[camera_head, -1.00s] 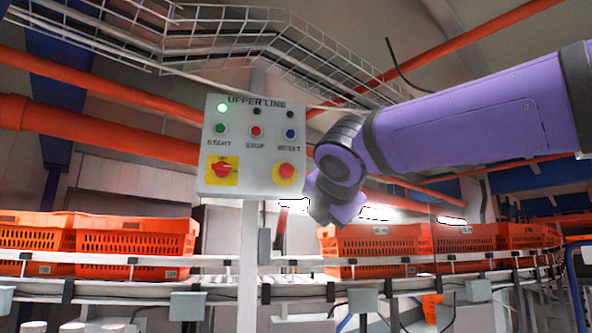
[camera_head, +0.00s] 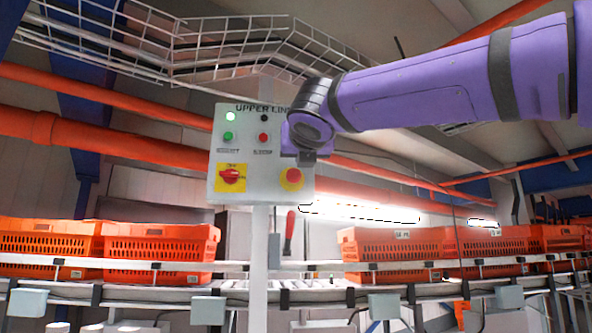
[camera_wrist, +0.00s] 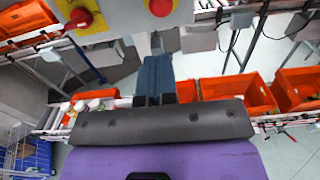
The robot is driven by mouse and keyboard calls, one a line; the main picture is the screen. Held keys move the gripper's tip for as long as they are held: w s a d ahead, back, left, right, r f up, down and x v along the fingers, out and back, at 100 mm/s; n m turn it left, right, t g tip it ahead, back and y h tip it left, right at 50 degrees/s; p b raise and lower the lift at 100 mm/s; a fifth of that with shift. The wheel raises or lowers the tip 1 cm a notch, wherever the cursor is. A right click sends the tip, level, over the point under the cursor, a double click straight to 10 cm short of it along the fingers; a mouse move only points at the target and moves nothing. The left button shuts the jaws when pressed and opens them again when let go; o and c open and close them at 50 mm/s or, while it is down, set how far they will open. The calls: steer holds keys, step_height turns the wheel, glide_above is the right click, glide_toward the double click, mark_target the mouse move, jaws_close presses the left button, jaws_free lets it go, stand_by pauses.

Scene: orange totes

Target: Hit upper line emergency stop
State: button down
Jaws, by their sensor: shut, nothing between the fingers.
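The UPPER LINE control panel (camera_head: 262,195) is a light grey box on a white post. The emergency stop (camera_head: 293,176), a red round button on a yellow base, is at its lower right; it also shows at the top of the wrist view (camera_wrist: 160,7). A red rotary switch (camera_head: 231,175) on a yellow plate is at the lower left. My purple wrist covers the panel's upper right, just above the emergency stop. My gripper (camera_wrist: 155,78) is shut and empty in the wrist view, its fingers below the button in the picture. In the head view the fingers are mostly hidden.
A green lit lamp (camera_head: 230,116), green start button (camera_head: 228,136) and red stop button (camera_head: 263,138) are on the panel. Orange totes (camera_head: 158,250) line the conveyor behind. A wire cable tray (camera_head: 230,50) and orange pipes (camera_head: 110,145) run overhead.

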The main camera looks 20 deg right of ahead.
mark_target(293, 175)
steer(key=x, duration=1.2)
steer(key=shift+w+f, duration=0.1)
steer(key=shift+w, duration=0.3)
steer(key=shift+w+d, duration=0.2)
steer(key=shift+w, duration=0.35)
